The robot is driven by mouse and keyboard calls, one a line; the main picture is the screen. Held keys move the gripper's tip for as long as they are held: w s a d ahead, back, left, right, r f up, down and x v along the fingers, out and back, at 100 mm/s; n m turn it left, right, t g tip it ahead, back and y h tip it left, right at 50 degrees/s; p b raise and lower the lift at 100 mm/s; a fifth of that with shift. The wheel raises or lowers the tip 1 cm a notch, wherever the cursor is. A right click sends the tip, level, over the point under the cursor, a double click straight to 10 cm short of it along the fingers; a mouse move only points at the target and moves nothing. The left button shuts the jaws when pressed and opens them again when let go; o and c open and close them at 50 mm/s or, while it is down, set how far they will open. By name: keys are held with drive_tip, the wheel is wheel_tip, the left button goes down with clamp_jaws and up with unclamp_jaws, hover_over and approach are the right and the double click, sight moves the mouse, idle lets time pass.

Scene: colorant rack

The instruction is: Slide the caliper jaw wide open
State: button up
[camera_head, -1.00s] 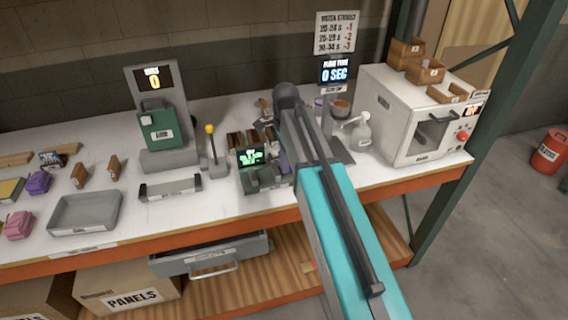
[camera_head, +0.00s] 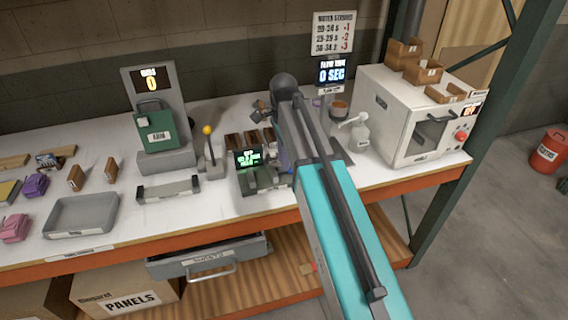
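A small device with a lit green readout (camera_head: 248,158) stands near the front edge of the bench, just left of my arm. It may be the caliper, but its jaw cannot be made out and my arm covers its right side. A low grey fixture with raised ends (camera_head: 168,189) lies further left; I cannot tell whether it belongs to the caliper. My arm reaches over the bench beside the readout device. My gripper is mostly hidden behind the arm's far end, so its fingers and any contact are unclear.
A lever with a yellow knob (camera_head: 208,131) stands left of the readout device. A green-fronted machine (camera_head: 155,133), a grey tray (camera_head: 82,214) and small blocks are further left. A pump bottle (camera_head: 358,134) and white oven (camera_head: 408,118) stand right. An open drawer (camera_head: 208,258) juts out below.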

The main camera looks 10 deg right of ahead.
wheel_tip(320, 180, up, 11)
drive_tip(key=b, duration=0.2)
idle(0.5)
drive_tip(key=shift+d+f, duration=0.1)
